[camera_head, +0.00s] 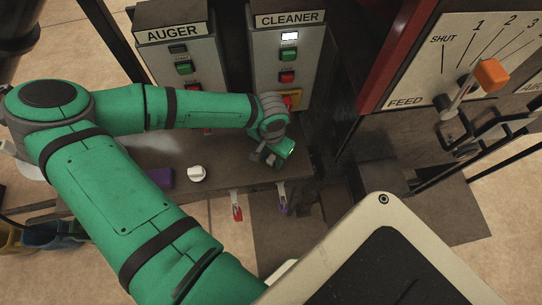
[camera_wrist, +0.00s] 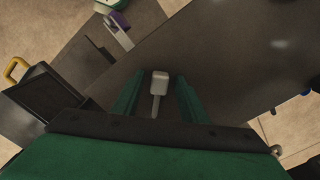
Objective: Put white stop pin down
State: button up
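In the wrist view a pale pin with a blocky whitish head (camera_wrist: 159,82) and a thin grey shank lies between the two green fingers of my gripper (camera_wrist: 158,92). The fingers stand apart, with a gap on each side of the pin's head. The dark table top (camera_wrist: 230,60) is behind it; I cannot tell whether the pin touches it. In the head view my gripper (camera_head: 272,157) is low over the right end of the dark table, below the CLEANER box (camera_head: 268,65). The pin cannot be made out clearly there.
A white knob-like piece (camera_head: 197,173) and a purple block (camera_head: 158,178) are on the table to the left. Red (camera_head: 237,207) and purple (camera_head: 283,200) tagged pieces hang at its front edge. The AUGER box (camera_head: 178,50) stands behind. A FEED panel (camera_head: 455,60) is at right.

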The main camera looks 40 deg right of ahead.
aim_at(271, 159)
notch_tip(271, 159, up, 12)
jog(key=shift+r, duration=0.15)
dwell(0.4)
dwell(0.5)
